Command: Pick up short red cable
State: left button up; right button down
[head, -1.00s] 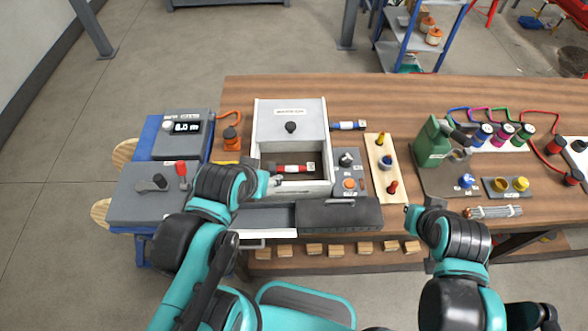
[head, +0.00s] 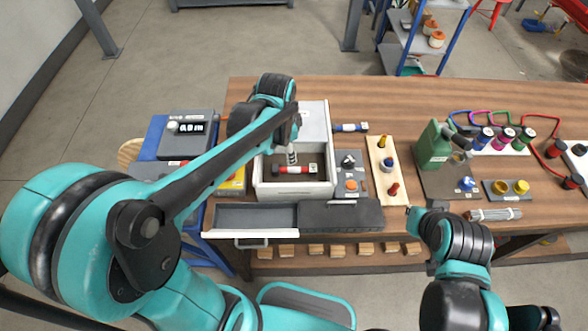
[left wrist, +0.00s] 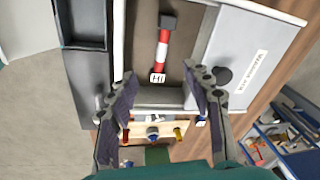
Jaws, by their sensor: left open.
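The short red cable (head: 294,169) lies in the open front part of a white box (head: 258,190). It is red with dark ends and a white label, and it also shows in the left wrist view (left wrist: 163,50). My left gripper (head: 292,156) is above the box, close to the cable. In the left wrist view its two fingers (left wrist: 162,82) are spread apart with nothing between them, and the cable lies beyond their tips. My right gripper (head: 412,212) is at the table's front edge, mostly hidden by its own wrist, so its jaws cannot be made out.
An open grey drawer (head: 250,216) juts out in front of the box. A grey panel with buttons (head: 351,180) and a wooden peg board (head: 381,165) stand to the right. A blue cable (head: 350,127) lies behind them.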

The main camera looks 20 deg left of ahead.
aim_at(294, 168)
pick_arm(q)
jog(key=w+f+m, duration=0.1)
jog(key=f, duration=0.1)
jog(key=w+f+m+g, duration=0.1)
jog(key=w+f, duration=0.1)
jog(key=w+d+f+m+g, duration=0.1)
jog(key=f+m, duration=0.1)
jog(key=shift+w, duration=0.25)
jog(key=shift+f, duration=0.3)
jog(key=f+b, duration=0.1)
jog(key=f, duration=0.3)
jog(key=f+b, duration=0.1)
jog(key=f, duration=0.2)
jog(key=shift+s+d+f+b, duration=0.15)
jog(key=shift+s+f+b, duration=0.05)
jog(key=shift+f+b, duration=0.2)
jog(key=shift+r, duration=0.15)
grip_shut()
